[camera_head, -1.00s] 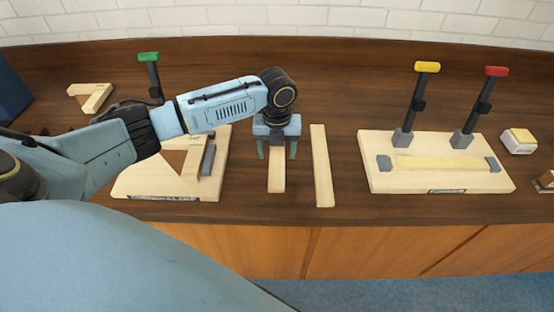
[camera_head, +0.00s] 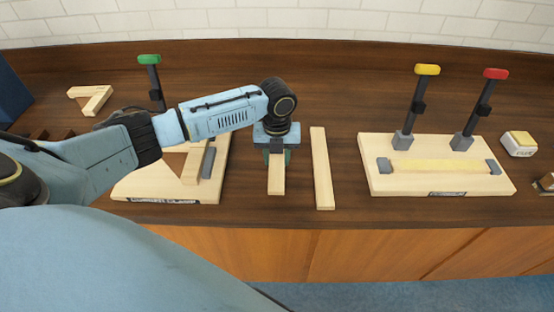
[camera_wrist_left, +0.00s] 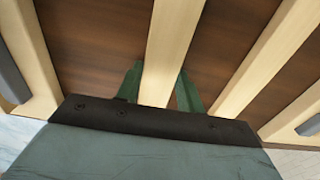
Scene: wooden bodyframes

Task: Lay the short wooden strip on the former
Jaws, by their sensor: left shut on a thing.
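The short wooden strip (camera_head: 276,178) lies on the dark counter, pointing towards the front edge. My left gripper (camera_head: 277,156) is above its far part, with the fingers shut on its two sides. In the left wrist view the strip (camera_wrist_left: 172,45) runs between the green fingers (camera_wrist_left: 160,92). No gap shows under the strip. I cannot tell for sure which fixture is the former; the right board (camera_head: 376,180) carries a pale yellow bar (camera_head: 442,166) between two grey end blocks. My right gripper is not in view.
A longer strip (camera_head: 321,168) lies just right of the short one. The left board (camera_head: 135,182) has an angled wooden piece and a green-handled clamp (camera_head: 150,72). Yellow-handled (camera_head: 427,70) and red-handled (camera_head: 495,74) clamps stand upright on the right board.

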